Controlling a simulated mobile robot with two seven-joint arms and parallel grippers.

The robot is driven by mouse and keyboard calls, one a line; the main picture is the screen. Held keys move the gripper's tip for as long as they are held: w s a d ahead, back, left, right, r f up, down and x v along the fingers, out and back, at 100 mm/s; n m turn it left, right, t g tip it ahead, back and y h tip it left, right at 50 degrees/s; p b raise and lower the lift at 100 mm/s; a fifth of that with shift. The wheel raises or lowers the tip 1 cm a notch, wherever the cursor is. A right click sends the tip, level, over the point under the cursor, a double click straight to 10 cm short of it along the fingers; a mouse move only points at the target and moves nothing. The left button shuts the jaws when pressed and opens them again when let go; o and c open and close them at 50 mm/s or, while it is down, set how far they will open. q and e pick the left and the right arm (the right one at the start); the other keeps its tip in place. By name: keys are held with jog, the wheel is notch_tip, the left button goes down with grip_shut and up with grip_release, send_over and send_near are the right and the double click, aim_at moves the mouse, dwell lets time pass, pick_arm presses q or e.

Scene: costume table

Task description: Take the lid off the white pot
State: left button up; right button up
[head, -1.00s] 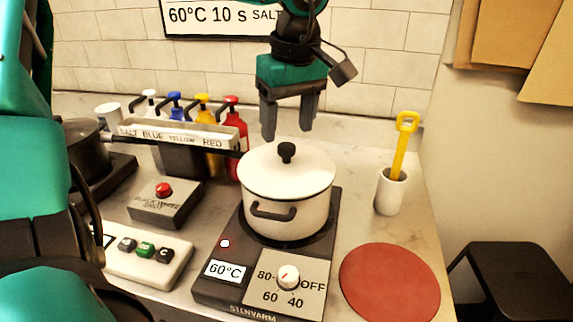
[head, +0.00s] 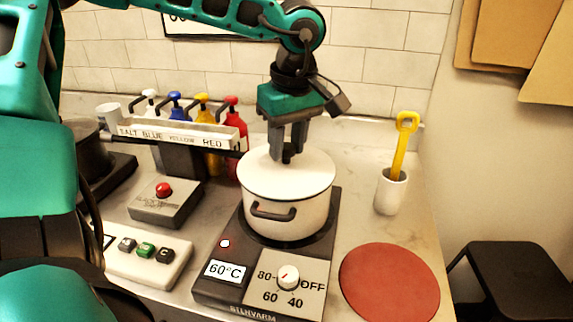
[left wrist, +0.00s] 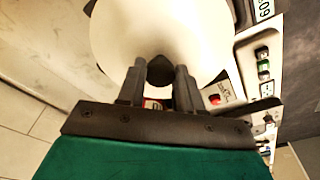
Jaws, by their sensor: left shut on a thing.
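The white pot (head: 285,213) stands on the dark hot plate (head: 215,285), with a black side handle facing front. Its white lid (head: 313,172) sits on the pot, and it also fills the upper part of the left wrist view (left wrist: 150,30). My left gripper (head: 288,155) points down from above and is shut on the lid's black knob (left wrist: 160,72), which shows between the two fingers in the left wrist view. In the head view the fingers mostly hide the knob. My right gripper is not in view.
A round red mat (head: 390,283) lies right of the hot plate. A white cup (head: 391,190) with a yellow tool stands behind it. A labelled rack (head: 180,134) with several pump bottles is at the back left. A red-button box (head: 165,200) stands left of the pot.

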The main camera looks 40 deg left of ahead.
aim_at(287, 147)
pick_arm(q)
grip_shut()
jog(key=shift+r, duration=0.15)
notch_tip(287, 147, up, 20)
jog(key=p, duration=0.1)
dwell(0.6)
